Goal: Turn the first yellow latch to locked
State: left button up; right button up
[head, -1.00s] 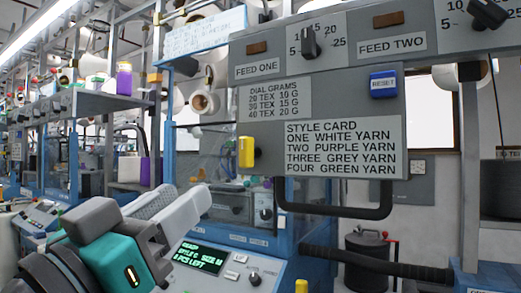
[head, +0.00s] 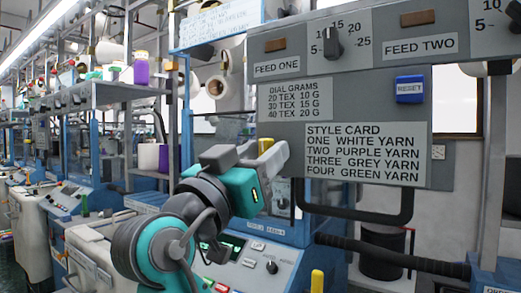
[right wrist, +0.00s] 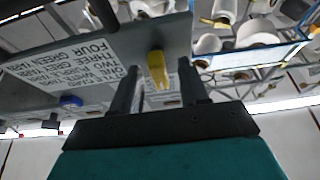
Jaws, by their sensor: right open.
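The first yellow latch (head: 265,145) is on the grey panel's left edge, left of the style card. In the head view my right gripper hides all but its top. In the right wrist view the yellow latch (right wrist: 158,68) shows between the two dark fingers. My right gripper (head: 250,156) is open, with its teal body left of the latch; it also shows in the right wrist view (right wrist: 160,75). I cannot tell whether a finger touches the latch. My left gripper is not in view.
The grey panel (head: 280,115) carries a blue reset button (head: 410,89) and a black dial (head: 333,42). A black bar handle (head: 350,213) hangs below it. Another yellow knob (head: 317,281) stands at the lower edge. A control console (head: 255,262) lies below my gripper.

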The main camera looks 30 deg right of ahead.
jog(key=shift+c, duration=0.2)
grip_shut()
dwell(0.3)
